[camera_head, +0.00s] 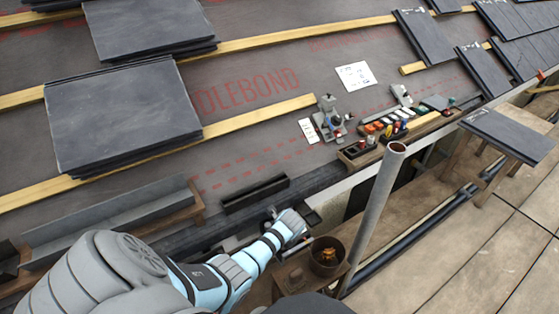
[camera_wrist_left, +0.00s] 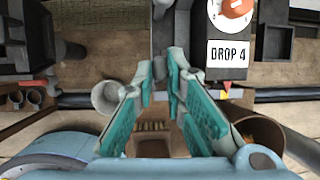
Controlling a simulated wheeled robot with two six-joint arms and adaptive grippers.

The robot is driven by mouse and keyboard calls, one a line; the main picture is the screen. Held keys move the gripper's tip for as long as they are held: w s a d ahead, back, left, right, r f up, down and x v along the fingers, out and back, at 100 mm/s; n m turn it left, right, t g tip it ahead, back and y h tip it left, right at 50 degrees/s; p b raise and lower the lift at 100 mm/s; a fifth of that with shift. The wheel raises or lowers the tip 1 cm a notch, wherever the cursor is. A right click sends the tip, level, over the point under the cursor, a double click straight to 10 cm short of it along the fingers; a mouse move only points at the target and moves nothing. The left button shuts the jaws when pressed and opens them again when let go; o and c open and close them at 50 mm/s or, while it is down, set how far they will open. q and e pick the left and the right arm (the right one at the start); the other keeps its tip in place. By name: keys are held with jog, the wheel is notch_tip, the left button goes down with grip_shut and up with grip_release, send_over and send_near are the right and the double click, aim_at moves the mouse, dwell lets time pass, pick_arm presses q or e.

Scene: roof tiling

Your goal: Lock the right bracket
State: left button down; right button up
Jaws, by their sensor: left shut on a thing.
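My left gripper (camera_head: 273,213) reaches to the roof's lower edge, beside the gutter line. In the left wrist view its teal-padded fingers (camera_wrist_left: 160,88) come close together at the lower end of a narrow grey upright part (camera_wrist_left: 164,40), which looks like part of the bracket. The fingertips are closed on it, but the exact contact is partly hidden by the fingers. I cannot tell from these views whether the bracket's lock is open or closed. My right gripper is in neither view.
A brown bucket (camera_head: 325,258) stands close to my left gripper. A grey upright pipe (camera_head: 376,205) rises to its right. A black block (camera_head: 256,193) lies above the gripper, and a tool tray (camera_head: 362,152) lies farther right. Slate stacks (camera_head: 125,115) rest on the roof.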

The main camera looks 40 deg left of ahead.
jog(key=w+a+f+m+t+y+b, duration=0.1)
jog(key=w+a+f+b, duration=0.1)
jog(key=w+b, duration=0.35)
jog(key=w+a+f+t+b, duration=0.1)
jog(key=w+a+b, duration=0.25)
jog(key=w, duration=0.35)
pick_arm(q)
jog(key=s+a+f+n+t+h+b, duration=0.1)
jog(key=s+f+t, duration=0.4)
jog(key=t, duration=0.9)
jog(key=shift+s+a+f+n+t+h+b, duration=0.25)
jog(key=shift+n+h+b, duration=0.45)
jog(key=shift+n, duration=0.7)
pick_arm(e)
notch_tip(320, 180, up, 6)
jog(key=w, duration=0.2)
pick_arm(q)
jog(key=shift+w, duration=0.1)
